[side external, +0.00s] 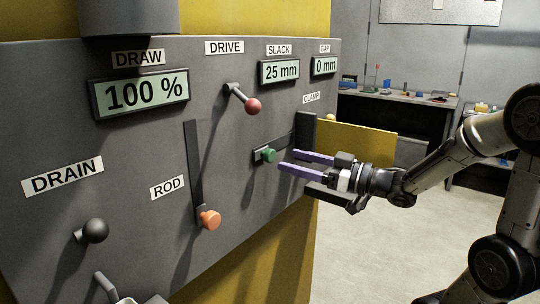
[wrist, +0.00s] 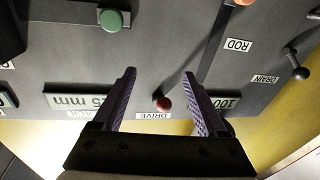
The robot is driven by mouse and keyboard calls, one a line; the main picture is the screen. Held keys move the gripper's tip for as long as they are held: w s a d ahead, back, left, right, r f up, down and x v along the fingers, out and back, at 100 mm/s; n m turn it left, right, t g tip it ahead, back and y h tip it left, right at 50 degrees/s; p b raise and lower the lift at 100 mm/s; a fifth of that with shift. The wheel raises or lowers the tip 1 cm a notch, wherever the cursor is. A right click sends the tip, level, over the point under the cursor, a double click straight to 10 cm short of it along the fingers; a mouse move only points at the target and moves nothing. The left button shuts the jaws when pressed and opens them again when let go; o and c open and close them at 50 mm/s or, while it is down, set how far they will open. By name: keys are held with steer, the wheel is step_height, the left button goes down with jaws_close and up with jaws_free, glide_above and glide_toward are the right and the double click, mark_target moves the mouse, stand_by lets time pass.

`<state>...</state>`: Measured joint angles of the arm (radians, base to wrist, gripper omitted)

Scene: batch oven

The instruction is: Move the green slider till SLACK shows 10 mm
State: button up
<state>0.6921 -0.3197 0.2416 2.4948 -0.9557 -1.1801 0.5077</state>
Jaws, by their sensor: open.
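The green slider knob (side external: 268,155) sits near the left end of its short dark slot on the grey panel. The SLACK display (side external: 279,71) above it reads 25 mm. My gripper (side external: 285,161) is open and empty, its two purple fingers pointing at the panel just right of the green knob in the side view. In the wrist view the green knob (wrist: 112,19) is beyond the fingertips at the upper left, not between the fingers of my gripper (wrist: 161,75). The SLACK display (wrist: 78,101) is partly hidden by a finger there.
A red DRIVE knob (side external: 253,105) on a lever sticks out above left of the slider. An orange ROD knob (side external: 210,219) and a black DRAIN knob (side external: 95,230) stand further left. DRAW (side external: 139,94) reads 100 %, GAP (side external: 325,66) reads 0 mm. A yellow panel (side external: 358,143) stands behind my gripper.

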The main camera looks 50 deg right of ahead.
mark_target(272, 155)
steer(key=s+d+f+m+h, duration=0.1)
steer(key=d+f+m+h, duration=0.25)
steer(key=d, duration=0.35)
steer(key=shift+n+g, duration=0.3)
steer(key=shift+n, duration=0.15)
steer(key=w, duration=1.3)
steer(key=shift+w+a, duration=0.1)
steer(key=shift+w, duration=0.25)
jaws_close()
